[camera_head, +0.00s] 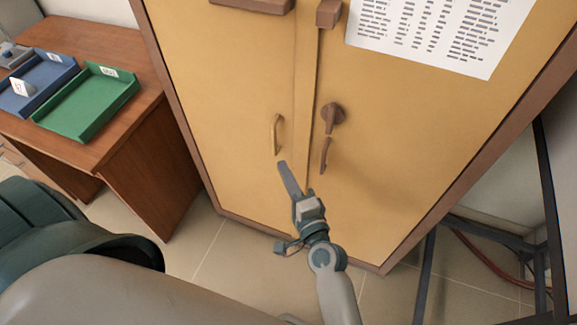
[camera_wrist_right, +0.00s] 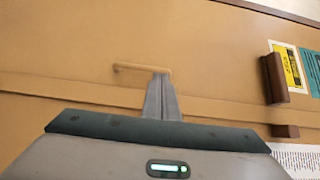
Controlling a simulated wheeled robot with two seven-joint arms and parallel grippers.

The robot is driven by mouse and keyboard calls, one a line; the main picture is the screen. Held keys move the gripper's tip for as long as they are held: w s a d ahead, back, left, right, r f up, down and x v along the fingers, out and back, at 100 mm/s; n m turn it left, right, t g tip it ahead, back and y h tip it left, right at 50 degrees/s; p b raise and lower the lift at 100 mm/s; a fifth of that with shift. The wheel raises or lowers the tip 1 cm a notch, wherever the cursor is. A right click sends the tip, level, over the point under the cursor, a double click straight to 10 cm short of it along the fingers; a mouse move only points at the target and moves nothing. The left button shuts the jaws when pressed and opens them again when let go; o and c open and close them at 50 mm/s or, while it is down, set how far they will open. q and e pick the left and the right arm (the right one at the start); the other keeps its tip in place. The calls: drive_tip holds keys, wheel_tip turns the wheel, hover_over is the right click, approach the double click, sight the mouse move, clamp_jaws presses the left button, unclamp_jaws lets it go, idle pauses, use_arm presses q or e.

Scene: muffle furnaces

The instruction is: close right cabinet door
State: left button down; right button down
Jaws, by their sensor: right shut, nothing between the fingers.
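The yellow cabinet's right door (camera_head: 420,150) fills the right of the head view. It looks flush or nearly flush with the left door (camera_head: 225,100) along the central seam. The right door has a brown latch handle (camera_head: 328,120). The left door has a small tan handle (camera_head: 277,134), also in the right wrist view (camera_wrist_right: 142,68). My right gripper (camera_head: 283,165) is shut and empty, its fingers pointing up near the seam, just below the tan handle. In the right wrist view its fingertips (camera_wrist_right: 161,76) overlap that handle's end. I cannot tell whether they touch. My left gripper is not in view.
A brown desk (camera_head: 120,110) stands left of the cabinet with a green tray (camera_head: 88,102) and a blue tray (camera_head: 40,84). A dark metal frame (camera_head: 480,232) and red cable lie at the right. Tiled floor is clear before the cabinet.

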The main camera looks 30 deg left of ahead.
drive_tip(key=s+b, duration=0.1)
drive_tip(key=s, duration=0.6)
drive_tip(key=shift+s+d, duration=0.25)
drive_tip(key=shift+s, duration=0.05)
drive_tip(key=s+d+f+n+g+h, duration=0.2)
drive_tip(key=d+f, duration=0.4)
drive_tip(key=f, duration=0.7)
drive_tip(key=s+d+f+n+g+h, duration=0.1)
drive_tip(key=s+d+f+n+h, duration=0.15)
drive_tip(key=d+f, duration=0.7)
drive_tip(key=s+d+f+n+g+h, duration=0.1)
drive_tip(key=s+d+f+g+h, duration=0.15)
drive_tip(key=f, duration=1.45)
drive_tip(key=s+d+f+n+g+h, duration=0.2)
drive_tip(key=s+d+f+h, duration=0.1)
drive_tip(key=s+d+f, duration=0.6)
drive_tip(key=s+d+f+n+g+h, duration=0.3)
drive_tip(key=s+d+f, duration=0.6)
drive_tip(key=s+d, duration=0.9)
drive_tip(key=shift+d+f, duration=0.35)
drive_tip(key=shift+d, duration=0.55)
drive_tip(key=shift+a+g, duration=0.1)
drive_tip(key=shift+g, duration=0.15)
